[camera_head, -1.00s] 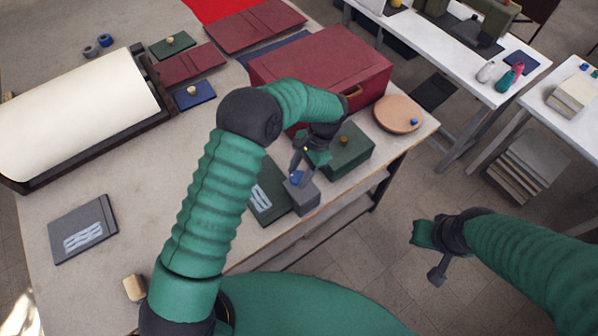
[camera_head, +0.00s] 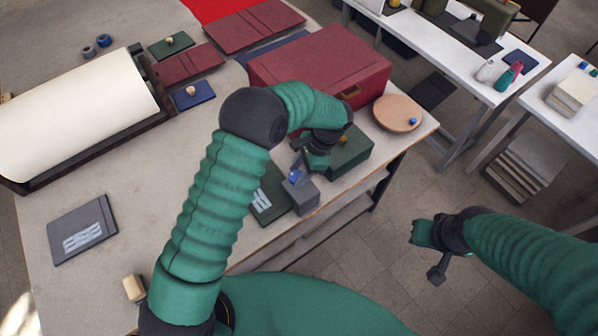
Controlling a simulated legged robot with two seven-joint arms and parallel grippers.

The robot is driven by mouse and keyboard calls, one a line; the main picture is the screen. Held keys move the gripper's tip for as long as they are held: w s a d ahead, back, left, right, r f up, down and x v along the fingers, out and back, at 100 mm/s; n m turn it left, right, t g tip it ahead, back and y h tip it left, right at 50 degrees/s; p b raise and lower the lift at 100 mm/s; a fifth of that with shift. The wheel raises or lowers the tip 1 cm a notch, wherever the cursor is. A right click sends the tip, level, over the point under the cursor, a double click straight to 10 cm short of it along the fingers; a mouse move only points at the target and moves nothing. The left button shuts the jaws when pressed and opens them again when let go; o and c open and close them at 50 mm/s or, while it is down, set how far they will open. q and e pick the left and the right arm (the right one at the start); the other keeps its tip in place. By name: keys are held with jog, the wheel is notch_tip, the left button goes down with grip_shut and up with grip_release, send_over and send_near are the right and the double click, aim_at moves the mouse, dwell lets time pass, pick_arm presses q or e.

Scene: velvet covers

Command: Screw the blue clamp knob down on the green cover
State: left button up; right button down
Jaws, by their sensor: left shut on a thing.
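The blue clamp knob (camera_head: 295,176) sits on top of a grey clamp block (camera_head: 302,197) near the table's front edge. The green cover (camera_head: 270,190) with a pale striped label lies flat, its right side against the block. My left gripper (camera_head: 297,168) points down at the knob and is shut on it. Its fingers and wrist partly hide the knob, and my forearm hides ground to the left of the cover. My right gripper (camera_head: 427,256) hangs over the floor, away from the table, with nothing visible in it; its finger gap is unclear.
A dark green box (camera_head: 350,149) with a brass knob stands close behind my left wrist. A large red box (camera_head: 325,68) and a round wooden board (camera_head: 398,114) are beyond. A cream roll (camera_head: 75,110) and grey cover (camera_head: 82,230) lie left.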

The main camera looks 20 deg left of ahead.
pick_arm(q)
jog(key=o, duration=1.3)
jog(key=shift+o, duration=0.2)
jog(key=b+v, duration=0.3)
jog(key=v, duration=1.4)
jog(key=shift+f, duration=0.15)
jog(key=s+a+f+n+b, duration=0.1)
jog(key=f, duration=0.1)
jog(key=s+a+f+n+t+h+b, duration=0.1)
jog(key=s+a+f, duration=0.1)
jog(key=s+a+f+n+h+b, duration=0.1)
jog(key=s+f+b, duration=0.1)
jog(key=shift+a+f+n+t, duration=0.35)
jog(key=shift+f+n+t, duration=0.05)
jog(key=s+a+f+n+t+h+b, duration=0.1)
jog(key=s+a+f+n, duration=0.2)
jog(key=s, duration=0.3)
jog(key=s+a+f+n+t+b, duration=0.1)
jog(key=s+a+f+n+t, duration=0.1)
jog(key=s, duration=0.5)
notch_tip(320, 180, down, 3)
jog(key=a+n, duration=0.1)
jog(key=n, duration=0.1)
jog(key=shift+a+n+h+b, duration=0.2)
jog(key=shift+n+h+b, duration=0.2)
